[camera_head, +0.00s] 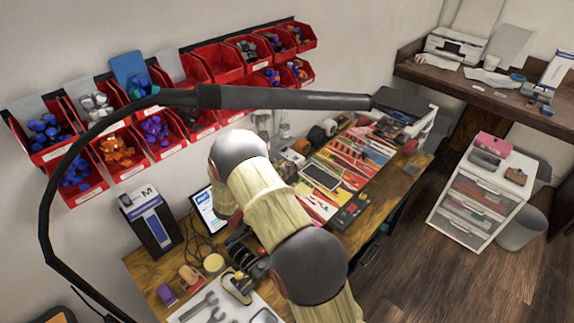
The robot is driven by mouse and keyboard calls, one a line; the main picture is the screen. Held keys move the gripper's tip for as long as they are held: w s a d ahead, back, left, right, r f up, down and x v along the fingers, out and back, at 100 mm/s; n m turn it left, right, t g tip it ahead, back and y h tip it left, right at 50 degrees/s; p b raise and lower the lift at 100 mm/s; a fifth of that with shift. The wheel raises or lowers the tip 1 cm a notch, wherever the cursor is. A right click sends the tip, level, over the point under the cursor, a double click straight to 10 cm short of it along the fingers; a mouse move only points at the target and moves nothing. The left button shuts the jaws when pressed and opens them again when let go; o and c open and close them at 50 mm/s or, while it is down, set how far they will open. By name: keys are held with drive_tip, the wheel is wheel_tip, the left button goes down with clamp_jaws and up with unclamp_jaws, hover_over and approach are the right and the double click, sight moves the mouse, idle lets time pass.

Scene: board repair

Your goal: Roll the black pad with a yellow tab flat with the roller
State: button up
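My arm crosses the middle of the view, over the wooden workbench (142,272). My gripper (246,262) is the dark mechanism left of the arm, low over the front left of the bench. Its fingers are small and partly hidden, so I cannot tell whether they are open or shut. A yellow and black item (237,288) lies just below the gripper; I cannot tell what it is or whether they touch. A flat black rectangle (320,177) lies on a colourful mat (327,157) right of the arm. No yellow tab can be made out on it. I cannot pick out the roller with certainty.
A white sheet with wrenches (206,305) lies at the bench's front. A blue and black box (150,220) and a lit screen (207,209) stand at the left. Red bins (128,168) line the wall. A drawer unit (475,200) stands right.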

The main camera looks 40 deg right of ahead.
drive_tip(key=shift+d, duration=1.25)
drive_tip(key=shift+c, duration=1.1)
drive_tip(key=c, duration=0.7)
clamp_jaws()
